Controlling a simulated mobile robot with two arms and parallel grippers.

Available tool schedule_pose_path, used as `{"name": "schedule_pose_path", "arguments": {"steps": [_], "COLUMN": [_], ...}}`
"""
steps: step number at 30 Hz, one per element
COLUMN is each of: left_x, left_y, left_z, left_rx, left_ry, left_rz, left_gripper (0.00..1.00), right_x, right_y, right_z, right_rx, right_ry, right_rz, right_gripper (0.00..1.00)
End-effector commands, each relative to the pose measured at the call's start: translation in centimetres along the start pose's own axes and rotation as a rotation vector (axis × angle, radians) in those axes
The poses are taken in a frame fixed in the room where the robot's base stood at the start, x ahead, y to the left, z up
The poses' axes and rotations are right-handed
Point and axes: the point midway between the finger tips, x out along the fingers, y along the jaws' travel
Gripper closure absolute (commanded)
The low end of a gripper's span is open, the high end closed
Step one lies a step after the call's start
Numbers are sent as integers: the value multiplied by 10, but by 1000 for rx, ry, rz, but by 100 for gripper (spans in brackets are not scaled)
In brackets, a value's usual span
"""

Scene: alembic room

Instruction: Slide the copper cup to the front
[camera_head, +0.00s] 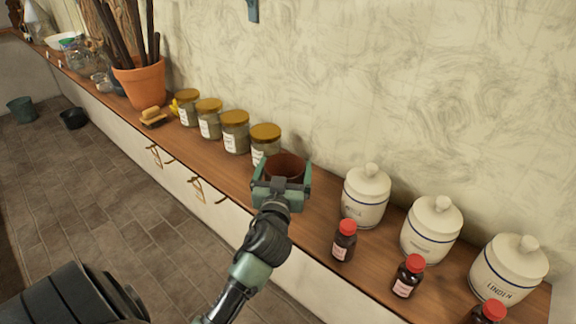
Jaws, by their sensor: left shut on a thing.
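The copper cup (285,166) is on the wooden counter, near the middle of the camera_head view. My left gripper (283,182) is around the cup and shut on it, with a green finger at each side. The gripper hides the lower part of the cup, so I cannot tell whether its base touches the counter. My right gripper is not in view.
Several gold-lidded jars (235,132) stand just left of the cup. White lidded canisters (366,197) and red-capped brown bottles (344,241) stand to the right. A terracotta pot (142,84) is farther left. The counter (315,224) runs along the wall.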

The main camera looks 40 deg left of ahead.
Motion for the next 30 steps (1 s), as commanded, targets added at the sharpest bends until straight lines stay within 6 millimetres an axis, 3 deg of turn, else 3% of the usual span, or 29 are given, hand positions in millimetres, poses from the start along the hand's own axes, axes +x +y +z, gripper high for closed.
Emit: {"name": "schedule_pose_path", "arguments": {"steps": [21, 28, 29, 30], "left_x": [-24, -24, -24, -24], "left_y": [-16, -16, -16, -16], "left_z": [2, 1, 1, 1], "left_rx": [1, 1, 1, 1], "left_ry": [-4, -3, -3, -3], "left_rz": [-2, -2, -2, -1], "left_gripper": [65, 65, 0, 0], "right_x": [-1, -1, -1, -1], "right_y": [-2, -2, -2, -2], "right_z": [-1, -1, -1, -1], "right_rx": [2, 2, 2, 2], "right_ry": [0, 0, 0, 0], "right_rz": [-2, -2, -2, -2], "right_gripper": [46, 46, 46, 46]}}
